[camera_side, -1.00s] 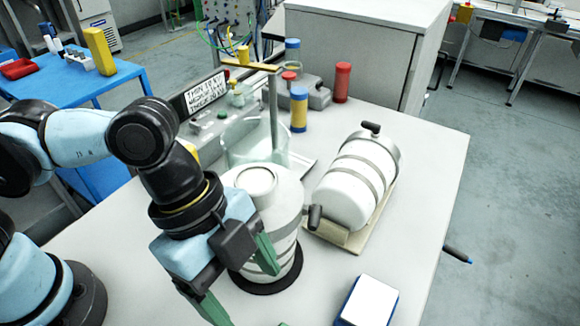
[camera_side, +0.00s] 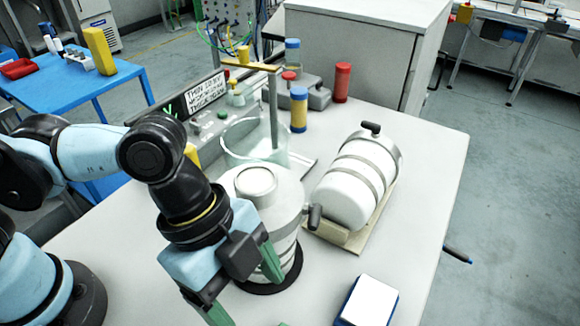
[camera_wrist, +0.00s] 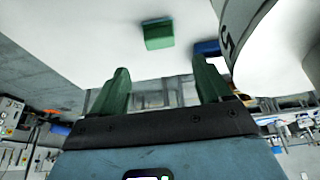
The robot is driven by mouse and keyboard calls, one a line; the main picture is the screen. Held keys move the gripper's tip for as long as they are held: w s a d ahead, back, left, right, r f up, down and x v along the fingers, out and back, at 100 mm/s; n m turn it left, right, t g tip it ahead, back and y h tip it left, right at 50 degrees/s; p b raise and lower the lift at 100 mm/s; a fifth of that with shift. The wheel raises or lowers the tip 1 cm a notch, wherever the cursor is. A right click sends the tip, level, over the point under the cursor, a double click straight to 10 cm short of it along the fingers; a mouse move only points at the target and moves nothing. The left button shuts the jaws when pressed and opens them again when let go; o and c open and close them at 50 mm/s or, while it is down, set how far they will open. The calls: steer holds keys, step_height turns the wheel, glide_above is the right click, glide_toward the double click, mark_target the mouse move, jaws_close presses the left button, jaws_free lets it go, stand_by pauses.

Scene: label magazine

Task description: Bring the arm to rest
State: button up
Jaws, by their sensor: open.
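My gripper (camera_side: 254,302) is open, with its two green fingers spread and nothing between them. In the side view it hangs low in front of the white upright canister (camera_side: 262,205) and covers part of it. I cannot tell whether they touch. In the wrist view the fingers of my gripper (camera_wrist: 160,66) point toward the white table top, and a green block (camera_wrist: 158,34) lies beyond them.
A white drum (camera_side: 352,190) lies on a wooden cradle to the right. A blue box with a white top (camera_side: 368,302) stands at the front right. Behind are a glass vessel (camera_side: 240,140), a blue-yellow cylinder (camera_side: 299,110) and a red cylinder (camera_side: 342,82). The right table edge is mostly clear.

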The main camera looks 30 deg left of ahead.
steer(key=shift+x, duration=4.65)
steer(key=shift+r, duration=0.15)
steer(key=shift+v, duration=5.85)
steer(key=shift+x, duration=6.05)
step_height(320, 180, up, 19)
steer(key=shift+f, duration=0.2)
steer(key=shift+f, duration=6.65)
